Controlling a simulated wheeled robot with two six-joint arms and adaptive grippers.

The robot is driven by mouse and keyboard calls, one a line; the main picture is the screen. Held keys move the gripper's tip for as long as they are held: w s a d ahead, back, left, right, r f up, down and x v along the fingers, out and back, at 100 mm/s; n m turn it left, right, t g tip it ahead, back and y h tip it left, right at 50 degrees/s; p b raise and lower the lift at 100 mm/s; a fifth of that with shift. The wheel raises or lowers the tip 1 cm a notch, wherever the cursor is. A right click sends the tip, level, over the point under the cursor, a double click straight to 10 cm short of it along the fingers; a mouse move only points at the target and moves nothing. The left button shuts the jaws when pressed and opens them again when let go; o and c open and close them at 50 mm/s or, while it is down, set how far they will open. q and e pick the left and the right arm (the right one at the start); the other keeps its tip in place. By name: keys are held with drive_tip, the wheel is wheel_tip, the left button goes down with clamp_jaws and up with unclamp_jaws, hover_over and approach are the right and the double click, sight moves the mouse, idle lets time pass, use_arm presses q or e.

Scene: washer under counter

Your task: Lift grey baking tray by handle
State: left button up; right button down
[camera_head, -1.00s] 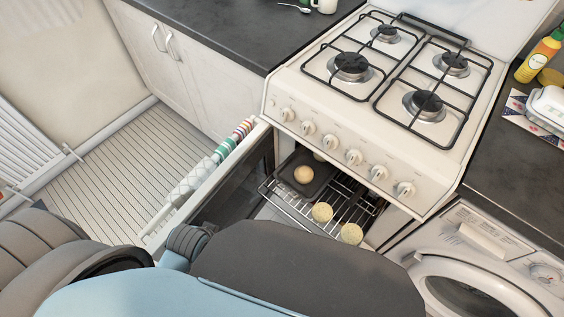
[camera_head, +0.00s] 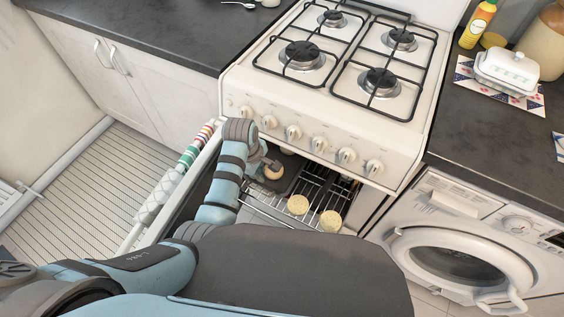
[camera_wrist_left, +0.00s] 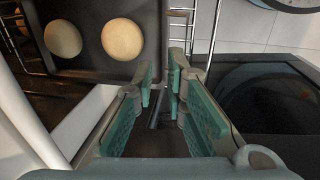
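The grey baking tray (camera_head: 288,180) sits on the wire rack inside the open oven, with a round pale dough piece (camera_head: 272,172) on it. In the left wrist view the dark tray (camera_wrist_left: 105,12) shows at the top with two dough pieces on it. My left gripper (camera_head: 268,164) is at the oven opening, close to the tray, partly hidden by its own arm in the head view. I cannot make out the handle clearly. My right gripper is out of view.
The wire oven rack (camera_head: 318,185) holds two more round pale pieces (camera_head: 298,205) beside the tray. The open oven door (camera_head: 130,240) stands to the left, with a striped towel (camera_head: 193,150). The stove front (camera_head: 320,130) overhangs the opening. A washing machine (camera_head: 440,215) is at right.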

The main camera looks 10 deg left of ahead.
sight(263, 185)
use_arm(q)
drive_tip(key=f+b, duration=0.1)
drive_tip(key=f, duration=0.2)
drive_tip(key=f+b, duration=0.2)
drive_tip(key=f, duration=0.1)
drive_tip(key=w+f+b, duration=0.1)
drive_tip(key=f, duration=0.3)
drive_tip(key=shift+w+d+b, duration=0.1)
drive_tip(key=shift+d+b, duration=0.15)
drive_tip(key=shift+b, duration=0.1)
drive_tip(key=shift+r, duration=0.1)
drive_tip(key=shift+c, duration=0.3)
clamp_jaws()
drive_tip(key=shift+r, duration=0.15)
